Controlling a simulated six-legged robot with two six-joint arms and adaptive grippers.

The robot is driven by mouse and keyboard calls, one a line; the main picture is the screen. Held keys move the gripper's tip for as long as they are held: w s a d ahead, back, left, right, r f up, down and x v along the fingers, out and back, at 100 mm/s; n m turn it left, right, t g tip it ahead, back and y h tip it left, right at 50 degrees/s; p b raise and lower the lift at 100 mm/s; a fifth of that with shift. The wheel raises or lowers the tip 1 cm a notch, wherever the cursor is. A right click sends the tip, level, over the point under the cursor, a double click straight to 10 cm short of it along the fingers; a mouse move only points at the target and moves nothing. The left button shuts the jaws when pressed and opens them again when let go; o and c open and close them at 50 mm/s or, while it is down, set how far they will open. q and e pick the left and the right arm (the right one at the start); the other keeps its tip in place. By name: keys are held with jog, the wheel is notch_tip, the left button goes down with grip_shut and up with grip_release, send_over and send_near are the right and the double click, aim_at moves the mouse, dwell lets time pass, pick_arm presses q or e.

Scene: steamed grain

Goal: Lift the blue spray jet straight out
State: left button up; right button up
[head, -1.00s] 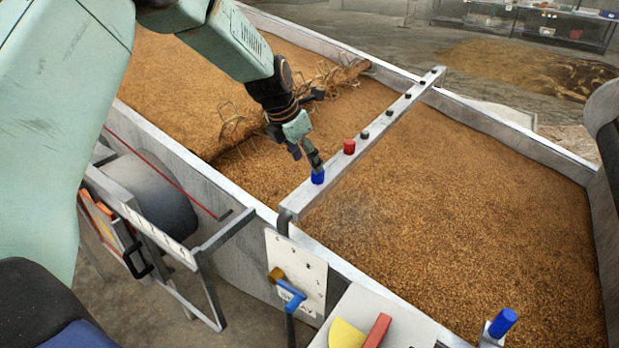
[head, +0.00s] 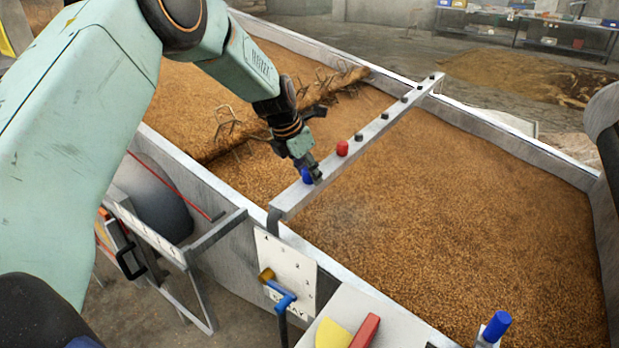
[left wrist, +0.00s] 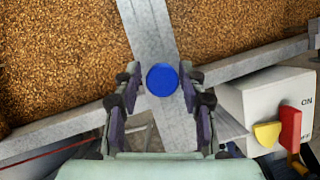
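The blue spray jet (head: 307,175) stands near the front end of the grey bar (head: 372,134) that crosses the grain bed. In the left wrist view its round blue top (left wrist: 162,78) lies between the two fingers. My left gripper (head: 312,171) is at the jet, with one finger on each side of it. The fingers (left wrist: 160,82) look open, with a small gap at the left; contact on the right is hard to tell. The jet's lower part is hidden. My right gripper is not in view.
A red jet (head: 342,148) and several dark fittings stand farther along the bar. Brown grain (head: 450,210) fills the trough. A white panel (head: 285,262) with a blue-handled valve is on the near wall. Another blue cylinder (head: 497,326) stands at lower right.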

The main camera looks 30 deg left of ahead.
pick_arm(q)
jog(key=shift+w+a+f, duration=0.1)
jog(key=shift+a+f, duration=0.05)
jog(key=shift+c, duration=0.7)
jog(key=shift+d+r, duration=0.3)
jog(key=shift+d, duration=0.1)
jog(key=c, duration=0.4)
jog(key=shift+c, duration=1)
jog(key=shift+a+f, duration=0.2)
jog(key=shift+a, duration=0.05)
notch_tip(320, 180, up, 10)
jog(key=p, duration=0.3)
jog(key=shift+d+r, duration=0.15)
